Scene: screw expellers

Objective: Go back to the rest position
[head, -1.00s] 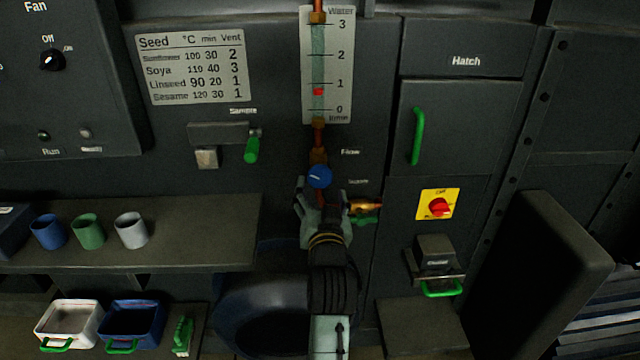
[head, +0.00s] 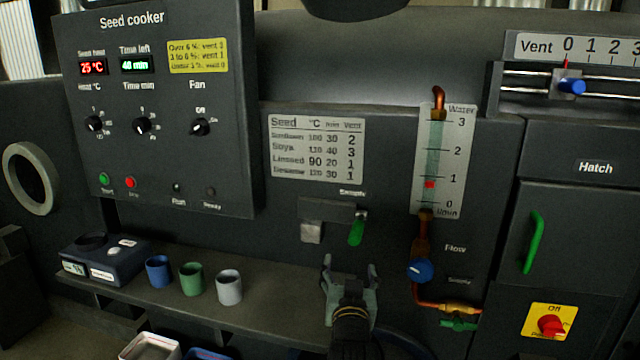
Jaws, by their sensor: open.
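My gripper (head: 350,270) is open and empty. It points up and stands in front of the right end of the shelf, below the green sample lever (head: 357,229). The blue flow knob (head: 420,271) on the copper water pipe is to its right, apart from it. The green supply handle (head: 459,324) sits lower right on the pipe. The water gauge (head: 436,165) shows its red float near 1.
The seed cooker panel (head: 155,110) is at the left. Blue, green and grey cups (head: 229,287) and a dark device (head: 105,260) stand on the shelf (head: 265,318). The hatch (head: 572,240) with its green handle and a red switch (head: 551,326) are at the right.

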